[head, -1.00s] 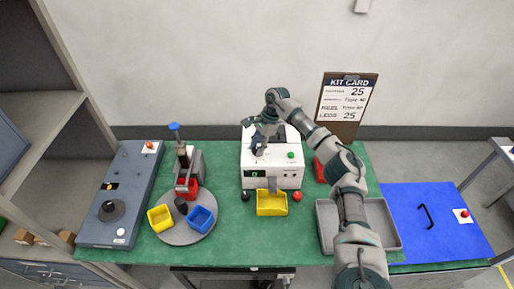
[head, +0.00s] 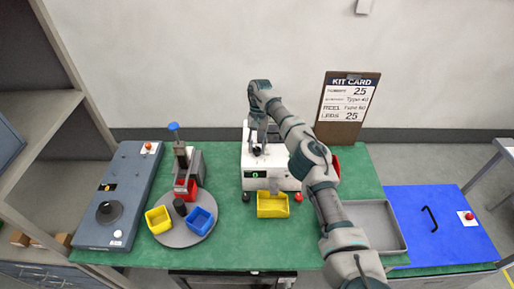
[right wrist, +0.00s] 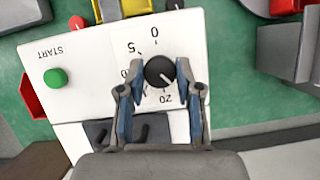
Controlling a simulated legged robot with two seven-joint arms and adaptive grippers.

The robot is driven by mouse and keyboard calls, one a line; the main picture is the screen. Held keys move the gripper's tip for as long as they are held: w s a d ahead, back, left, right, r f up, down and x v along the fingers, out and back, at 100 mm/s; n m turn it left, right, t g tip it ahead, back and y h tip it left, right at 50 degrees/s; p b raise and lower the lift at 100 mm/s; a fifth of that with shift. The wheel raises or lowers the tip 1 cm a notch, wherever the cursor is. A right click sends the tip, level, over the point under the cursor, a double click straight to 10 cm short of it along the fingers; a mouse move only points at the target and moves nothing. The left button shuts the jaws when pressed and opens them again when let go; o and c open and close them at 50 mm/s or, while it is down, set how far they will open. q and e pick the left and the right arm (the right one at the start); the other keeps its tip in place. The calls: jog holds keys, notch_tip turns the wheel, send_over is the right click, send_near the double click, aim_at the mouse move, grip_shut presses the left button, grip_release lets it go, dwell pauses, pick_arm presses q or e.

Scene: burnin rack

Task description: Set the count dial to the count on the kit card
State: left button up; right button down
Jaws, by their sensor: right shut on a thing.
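The white counter machine (head: 251,160) stands at the back middle of the green table. Its black count dial (right wrist: 160,72) shows in the right wrist view, with a white pointer mark towards the lower right, near the 20. The marks 0, 5 and 20 are readable; the right finger covers part of the scale. My right gripper (right wrist: 160,84) is shut on the dial, one finger on each side. It also shows on the machine top in the head view (head: 258,150). The kit card (head: 346,103) reads 25. My left gripper is out of view.
A green START button (right wrist: 55,79) sits beside the dial. A yellow bin (head: 272,205) is before the machine. A turntable (head: 180,236) with bins is at left, a grey tray (head: 398,249) at right. My right arm crosses the table's right side.

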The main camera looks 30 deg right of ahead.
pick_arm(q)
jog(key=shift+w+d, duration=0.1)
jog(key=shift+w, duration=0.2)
pick_arm(e)
jog(key=shift+w+r+n, duration=0.1)
jog(key=shift+n, duration=0.5)
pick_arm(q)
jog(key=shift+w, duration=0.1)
pick_arm(e)
jog(key=shift+h, duration=0.3)
jog(key=c, duration=0.9)
grip_release()
jog(key=shift+o, duration=0.6)
jog(key=shift+w+d+f, duration=0.1)
jog(key=shift+w+f, duration=0.1)
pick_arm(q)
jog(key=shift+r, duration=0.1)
pick_arm(e)
jog(key=shift+s, duration=0.1)
